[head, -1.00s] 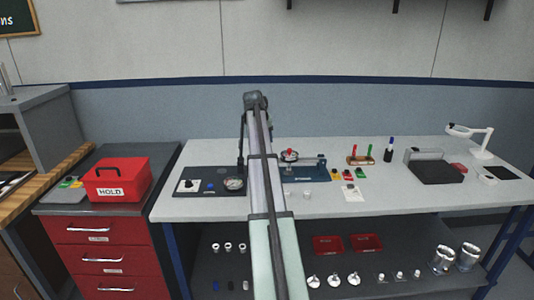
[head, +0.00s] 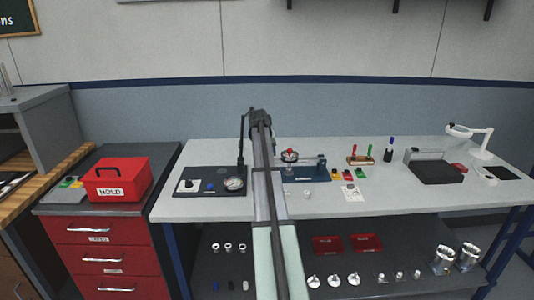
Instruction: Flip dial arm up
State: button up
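A dark base plate (head: 209,190) on the left of the bench carries a round dial gauge (head: 234,184), a blue knob and a white block. A thin black upright post (head: 241,140) rises at its back right; I cannot tell whether this is the dial arm. Right of my arm, a dark blue fixture (head: 318,174) carries a round part with a red top (head: 289,155) and a bar to its right. My gripper (head: 261,116) is at the far end of my arm, in front of the wall and just right of the post. Its fingers are not distinguishable.
A red HOLD box (head: 117,180) stands on the red drawer cabinet at left. Right of the fixture are colored blocks (head: 342,174), a marker rack (head: 360,160) and a dark grey block (head: 436,171). The bench front is mostly clear.

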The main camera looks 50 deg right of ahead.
grip_shut()
dwell(0.4)
